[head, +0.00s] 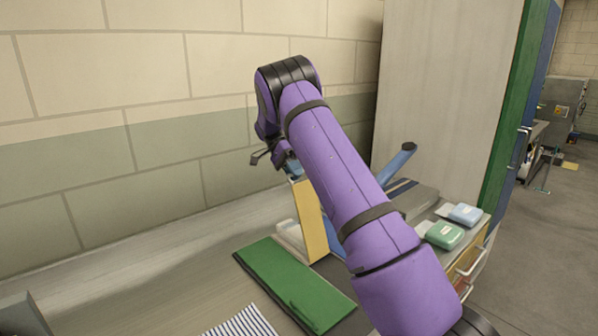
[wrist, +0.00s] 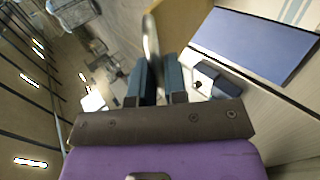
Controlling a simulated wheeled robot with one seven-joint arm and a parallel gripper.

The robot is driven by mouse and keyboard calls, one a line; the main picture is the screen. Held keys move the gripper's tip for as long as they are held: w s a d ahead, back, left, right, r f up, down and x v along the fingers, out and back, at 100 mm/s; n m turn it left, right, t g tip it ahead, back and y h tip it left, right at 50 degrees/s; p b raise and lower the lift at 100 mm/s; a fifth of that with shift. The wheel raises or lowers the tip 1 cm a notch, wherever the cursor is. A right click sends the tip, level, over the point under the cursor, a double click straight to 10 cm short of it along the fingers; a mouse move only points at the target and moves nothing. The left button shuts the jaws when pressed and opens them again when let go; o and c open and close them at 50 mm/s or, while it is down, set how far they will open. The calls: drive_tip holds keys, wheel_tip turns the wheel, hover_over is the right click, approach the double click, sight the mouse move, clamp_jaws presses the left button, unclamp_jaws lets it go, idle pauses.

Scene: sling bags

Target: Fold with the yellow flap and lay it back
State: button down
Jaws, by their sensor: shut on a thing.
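The yellow flap (head: 311,220) stands raised, close to upright, beyond the green panel in the head view. My gripper (head: 265,158) is at its upper end, partly hidden behind my wrist. In the wrist view my gripper's dark fingers (wrist: 157,82) are close together on a pale, thin edge (wrist: 152,42). The tan face of the flap (wrist: 190,28) shows just past them. My purple arm covers part of the flap's right side in the head view, so its lower end is only partly seen.
A green panel (head: 292,284) lies flat on the bench, with a striped cloth (head: 243,323) beside it. A blue tube (head: 396,163) slants up behind my arm. Green (head: 444,235) and blue (head: 466,214) boxes sit at right. A block wall (head: 90,180) runs close behind.

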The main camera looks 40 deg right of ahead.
drive_tip(key=shift+w+a+f, duration=0.1)
drive_tip(key=shift+w+f, duration=0.15)
drive_tip(key=c, duration=1.2)
unclamp_jaws()
drive_tip(key=shift+w+f, duration=0.15)
drive_tip(key=shift+w, duration=0.2)
drive_tip(key=shift+o, duration=0.2)
drive_tip(key=shift+s+r, duration=0.1)
drive_tip(key=shift+r, duration=0.1)
